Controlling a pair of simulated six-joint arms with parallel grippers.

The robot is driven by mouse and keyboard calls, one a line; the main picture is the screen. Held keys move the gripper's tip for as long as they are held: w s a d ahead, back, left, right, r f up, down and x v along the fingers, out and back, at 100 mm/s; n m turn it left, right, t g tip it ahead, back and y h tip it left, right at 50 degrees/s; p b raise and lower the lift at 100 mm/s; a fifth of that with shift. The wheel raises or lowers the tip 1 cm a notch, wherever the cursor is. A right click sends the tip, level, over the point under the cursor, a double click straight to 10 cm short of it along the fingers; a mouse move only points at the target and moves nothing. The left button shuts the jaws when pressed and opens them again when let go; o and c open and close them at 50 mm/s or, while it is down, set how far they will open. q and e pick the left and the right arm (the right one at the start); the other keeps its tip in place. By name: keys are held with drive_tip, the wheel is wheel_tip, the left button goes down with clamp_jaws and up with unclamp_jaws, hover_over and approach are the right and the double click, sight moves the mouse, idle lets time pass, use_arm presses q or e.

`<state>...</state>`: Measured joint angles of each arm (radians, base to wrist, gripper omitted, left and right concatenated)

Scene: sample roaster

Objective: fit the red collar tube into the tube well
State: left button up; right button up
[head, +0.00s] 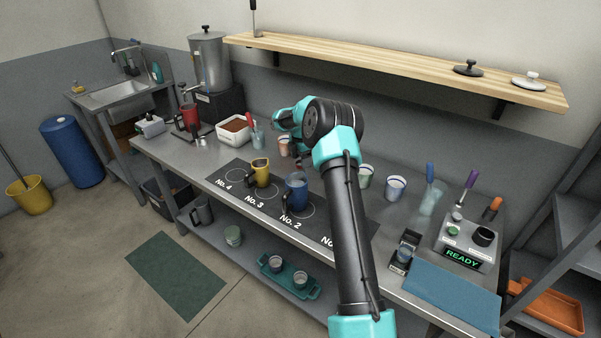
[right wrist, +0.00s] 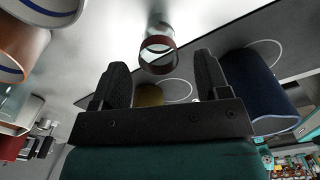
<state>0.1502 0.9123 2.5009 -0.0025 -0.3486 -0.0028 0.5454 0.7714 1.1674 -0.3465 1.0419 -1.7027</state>
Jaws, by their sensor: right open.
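The red collar tube (right wrist: 158,52) shows in the right wrist view as a clear tube with a dark red ring at its near end. It lies beyond and between the tips of my right gripper (right wrist: 160,72), whose two black fingers stand apart with nothing gripped. In the head view my right arm reaches over the middle of the bench, and its wrist and links hide the fingertips and most of what is under them. I cannot pick out the tube well for certain. My left gripper is not in view.
A blue mug (head: 296,192) and a yellow mug (head: 260,172) stand on the dark numbered mat (head: 233,172). White-and-blue cups (head: 396,188) stand right of my arm. The READY device (head: 466,243) and a blue cloth (head: 452,291) are at the right end.

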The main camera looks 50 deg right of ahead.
drive_tip(key=shift+f, duration=2.55)
drive_tip(key=c, duration=1.1)
drive_tip(key=shift+r, duration=0.2)
wheel_tip(320, 180, up, 10)
drive_tip(key=shift+f, duration=0.2)
drive_tip(key=shift+w, duration=0.15)
